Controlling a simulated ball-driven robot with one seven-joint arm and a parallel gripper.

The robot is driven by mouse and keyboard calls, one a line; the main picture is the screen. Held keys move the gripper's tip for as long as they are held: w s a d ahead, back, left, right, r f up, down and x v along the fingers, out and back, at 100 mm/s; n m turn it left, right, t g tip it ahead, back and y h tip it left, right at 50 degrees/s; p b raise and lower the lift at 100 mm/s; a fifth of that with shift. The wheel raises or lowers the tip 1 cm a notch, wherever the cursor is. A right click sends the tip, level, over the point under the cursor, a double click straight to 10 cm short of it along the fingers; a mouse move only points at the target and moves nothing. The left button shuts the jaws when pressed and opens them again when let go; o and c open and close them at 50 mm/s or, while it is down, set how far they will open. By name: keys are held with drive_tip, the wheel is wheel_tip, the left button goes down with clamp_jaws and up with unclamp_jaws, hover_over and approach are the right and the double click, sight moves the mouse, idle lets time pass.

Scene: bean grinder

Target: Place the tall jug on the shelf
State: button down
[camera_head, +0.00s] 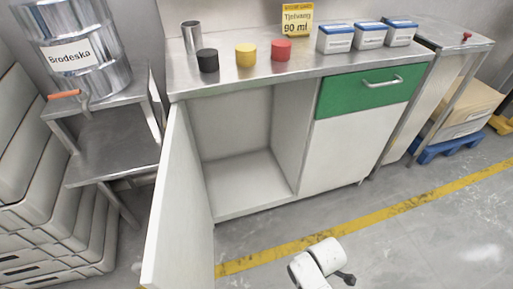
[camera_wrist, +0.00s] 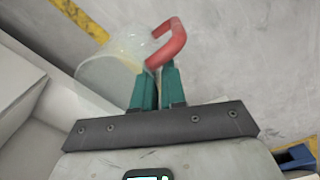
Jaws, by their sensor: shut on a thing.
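A translucent whitish jug (camera_wrist: 105,78) with a red handle (camera_wrist: 178,40) shows in the wrist view, lying tilted in the picture. My gripper (camera_wrist: 157,76) has its two teal fingers shut on the lower end of the red handle. The jug is not seen in the head view, where only part of my white arm shows at the bottom. An open cabinet compartment (camera_head: 245,182) with a bare pale floor is in the head view. A steel stand at the left has a lower shelf (camera_head: 115,148) that is bare.
The open white door (camera_head: 172,205) sticks out left of the compartment. The steel counter (camera_head: 225,77) holds a steel cup, coloured cylinders, a yellow sign (camera_head: 297,20) and blue-white boxes. A steel drum (camera_head: 75,48) stands on the left stand. The floor in front is clear.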

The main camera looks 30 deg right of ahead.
drive_tip(key=w+a+r+m, duration=0.45)
drive_tip(key=w+r, duration=0.55)
drive_tip(key=w, duration=0.3)
drive_tip(key=w+a+r+m, duration=0.4)
drive_tip(key=w+a+r, duration=0.2)
drive_tip(key=w+r, duration=0.55)
drive_tip(key=s+r+p, duration=0.7)
drive_tip(key=r+p, duration=0.5)
drive_tip(key=p, duration=0.6)
drive_tip(key=shift+s+d+r, duration=0.15)
drive_tip(key=shift+s+r, duration=0.05)
